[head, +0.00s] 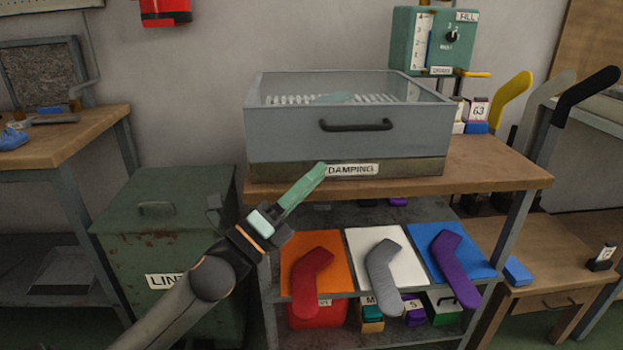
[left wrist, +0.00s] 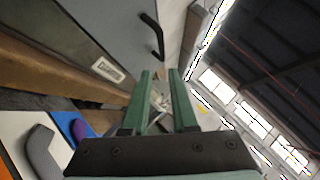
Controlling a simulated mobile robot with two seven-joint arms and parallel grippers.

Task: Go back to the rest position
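My left gripper (head: 304,188) has green fingers and points up and to the right, in front of the rack's left side. Its tips are near the left end of the DAMPING label (head: 352,170). In the left wrist view the two fingers (left wrist: 162,95) stand apart with nothing between them. My right gripper is not in view.
The grey damping box (head: 290,135) with a black handle sits on the wooden top. Below, red (head: 312,275), grey (head: 382,275) and purple (head: 452,265) socks lie on coloured mats. A green LINT bin (head: 165,235) stands left. Upright forms (head: 512,95) stand right.

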